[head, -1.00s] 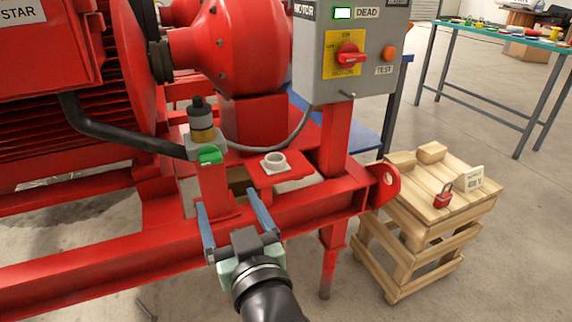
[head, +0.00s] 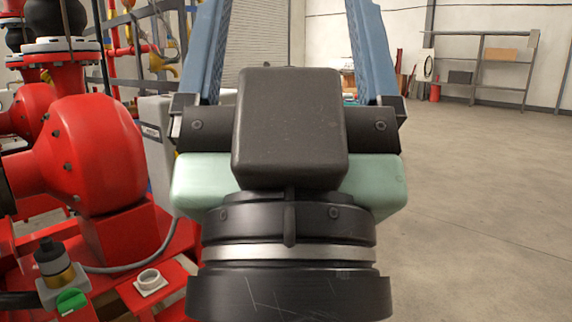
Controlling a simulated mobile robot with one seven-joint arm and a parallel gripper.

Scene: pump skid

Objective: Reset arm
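My gripper (head: 287,30) fills the middle of the head view, close to the camera and raised. Its two blue fingers point up and stand wide apart, with their tips cut off by the top edge. I see nothing held between the visible parts of the fingers. The black and pale green gripper body hides much of the scene behind it.
The red pump (head: 95,160) stands at left. Below it are a black-and-yellow fitting (head: 52,260), a green piece (head: 72,300) and a white ring (head: 150,281). The grey control box (head: 158,140) is mostly hidden. Open floor (head: 480,210) lies right, with a rack (head: 478,80) beyond.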

